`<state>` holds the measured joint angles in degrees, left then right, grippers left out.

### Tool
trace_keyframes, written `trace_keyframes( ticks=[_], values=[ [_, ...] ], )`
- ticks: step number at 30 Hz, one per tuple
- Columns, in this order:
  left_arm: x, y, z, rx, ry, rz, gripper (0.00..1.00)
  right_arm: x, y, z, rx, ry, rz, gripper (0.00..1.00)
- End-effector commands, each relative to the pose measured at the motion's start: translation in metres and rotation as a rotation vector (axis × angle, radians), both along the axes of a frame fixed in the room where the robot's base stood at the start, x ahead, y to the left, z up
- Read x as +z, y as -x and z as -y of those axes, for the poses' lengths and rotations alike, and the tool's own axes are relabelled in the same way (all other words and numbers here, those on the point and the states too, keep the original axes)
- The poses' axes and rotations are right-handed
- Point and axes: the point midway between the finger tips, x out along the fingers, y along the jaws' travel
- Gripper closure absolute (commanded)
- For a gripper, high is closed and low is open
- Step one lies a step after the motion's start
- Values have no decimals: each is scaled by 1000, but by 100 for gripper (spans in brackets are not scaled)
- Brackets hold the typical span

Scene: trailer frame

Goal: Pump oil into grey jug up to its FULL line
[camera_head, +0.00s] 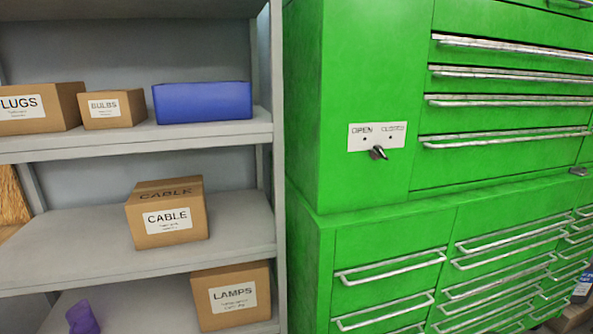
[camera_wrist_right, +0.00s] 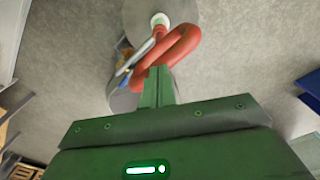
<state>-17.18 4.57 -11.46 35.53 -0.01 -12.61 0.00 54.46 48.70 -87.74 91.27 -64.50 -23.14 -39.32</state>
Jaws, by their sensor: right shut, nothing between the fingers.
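My right gripper (camera_wrist_right: 158,75) shows in the right wrist view as a green body with two fingers together, shut and empty. A thick red looped, hose-like piece (camera_wrist_right: 182,42) lies just beyond the fingertips; whether they touch it I cannot tell. Its upper end meets a white ring on a round grey object (camera_wrist_right: 140,12) at the top edge. A second rounded grey thing (camera_wrist_right: 122,100) is partly hidden behind the fingers. I cannot tell whether either is the grey jug. No FULL line or oil shows. My left gripper is in neither view.
In the head view, a grey shelf (camera_head: 75,260) holds cardboard boxes, including CABLE (camera_head: 166,222) and LAMPS (camera_head: 232,297), and a blue bin (camera_head: 202,103). A green drawer cabinet (camera_head: 305,110) stands at right with an OPEN/CLOSED switch (camera_head: 378,152). Grey floor (camera_wrist_right: 230,60) surrounds the red piece.

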Motion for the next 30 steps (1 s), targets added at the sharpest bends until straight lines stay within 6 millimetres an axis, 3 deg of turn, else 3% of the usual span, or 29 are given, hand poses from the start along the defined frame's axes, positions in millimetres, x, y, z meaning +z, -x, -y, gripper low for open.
trace_keyframes(
  ticks=[15,22,30],
  values=[
    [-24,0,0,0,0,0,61,-30,1,-1,1,-1,-3,100],
    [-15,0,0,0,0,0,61,-20,1,-1,1,-1,-3,100],
    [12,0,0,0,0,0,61,9,1,0,2,-1,-3,100]
  ],
)
